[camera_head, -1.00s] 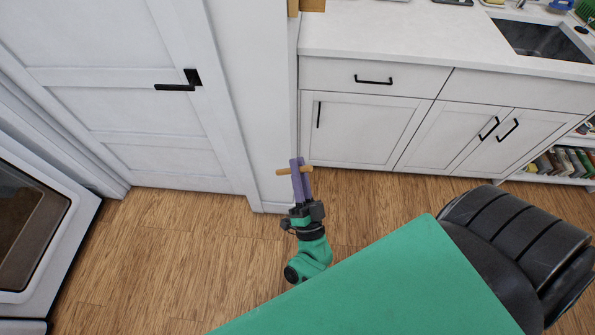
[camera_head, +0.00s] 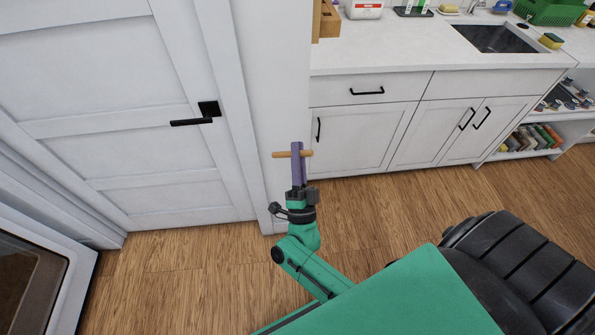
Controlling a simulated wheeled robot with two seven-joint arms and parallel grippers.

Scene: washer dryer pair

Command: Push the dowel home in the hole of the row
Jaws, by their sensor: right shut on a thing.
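My right gripper (camera_head: 297,152) has purple fingers and is shut on a wooden dowel (camera_head: 280,155). No row with a hole can be made out for certain. My left gripper is not in view.
A white counter (camera_head: 395,58) with a sink (camera_head: 495,38) is at the upper right. A wooden block-like object (camera_head: 328,20) stands at its left end. A white door (camera_head: 95,110) is at left, a front-glass appliance (camera_head: 45,262) at lower left. Wooden floor (camera_head: 190,275) is clear.

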